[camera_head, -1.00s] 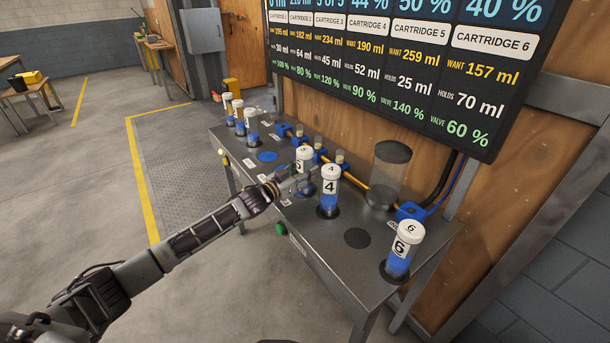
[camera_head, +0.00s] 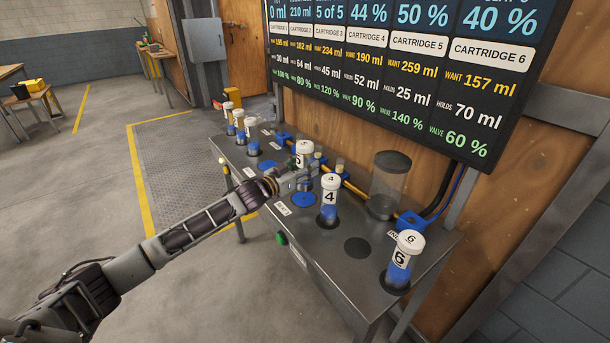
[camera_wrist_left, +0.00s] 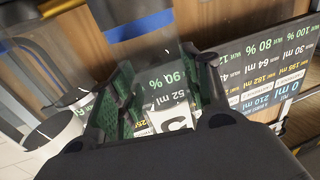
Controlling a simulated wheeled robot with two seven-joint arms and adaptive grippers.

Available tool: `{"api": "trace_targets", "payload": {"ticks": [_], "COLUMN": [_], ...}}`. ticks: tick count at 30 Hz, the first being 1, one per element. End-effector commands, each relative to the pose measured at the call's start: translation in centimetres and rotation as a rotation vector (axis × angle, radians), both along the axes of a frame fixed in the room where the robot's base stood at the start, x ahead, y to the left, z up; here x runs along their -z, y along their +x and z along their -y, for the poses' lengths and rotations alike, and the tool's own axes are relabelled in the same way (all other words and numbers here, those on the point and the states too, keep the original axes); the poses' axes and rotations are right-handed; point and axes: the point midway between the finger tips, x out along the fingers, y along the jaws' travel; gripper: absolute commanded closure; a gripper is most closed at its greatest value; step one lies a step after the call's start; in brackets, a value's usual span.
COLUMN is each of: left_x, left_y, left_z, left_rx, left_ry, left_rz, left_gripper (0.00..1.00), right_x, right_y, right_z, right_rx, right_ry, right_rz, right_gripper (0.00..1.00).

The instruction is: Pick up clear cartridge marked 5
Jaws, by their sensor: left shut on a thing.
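My left gripper (camera_head: 296,183) is shut on a clear cartridge (camera_head: 302,160) with a white cap and a white label whose digit looks like 5. The cartridge is held upright above the metal bench, over or near a round blue disc (camera_head: 303,199). In the left wrist view, the green-padded fingers (camera_wrist_left: 160,100) close on the clear body, and part of the label (camera_wrist_left: 172,118) shows between them. The screen is seen through the body. My right gripper is not in view.
Cartridge 4 (camera_head: 329,203) stands close to the right of my gripper. Cartridge 6 (camera_head: 402,262) stands at the near end, with a dark empty round spot (camera_head: 357,247) between them. Several cartridges stand at the far left. A clear canister (camera_head: 388,185) and a large screen (camera_head: 400,70) are behind.

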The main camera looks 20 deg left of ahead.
Motion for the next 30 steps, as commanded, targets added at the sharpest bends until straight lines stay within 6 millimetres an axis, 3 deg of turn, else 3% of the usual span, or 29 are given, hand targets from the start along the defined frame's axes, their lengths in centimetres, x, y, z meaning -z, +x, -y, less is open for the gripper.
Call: {"api": "trace_targets", "payload": {"ticks": [1,4,12,21,30], "left_x": [-1.2,-2.5,-4.5,-4.6,-4.6], "left_y": [0.1,0.0,0.0,0.0,0.0], "left_z": [0.0,0.0,0.0,0.0,0.0], "left_rx": [0.001,0.002,0.001,0.001,0.001], "left_ry": [0.0,0.0,-0.001,-0.001,-0.001], "left_rz": [0.008,0.007,0.005,0.004,0.005], "left_gripper": [0.99,0.99,0.99,0.99,0.99], "right_x": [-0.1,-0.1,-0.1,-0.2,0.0], "right_y": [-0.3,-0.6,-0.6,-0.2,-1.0], "right_z": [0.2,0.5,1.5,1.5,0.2], "right_rx": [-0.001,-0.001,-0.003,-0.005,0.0], "right_ry": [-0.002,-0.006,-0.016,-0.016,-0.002], "right_rz": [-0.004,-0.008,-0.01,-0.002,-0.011], "right_gripper": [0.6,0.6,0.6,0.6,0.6]}}
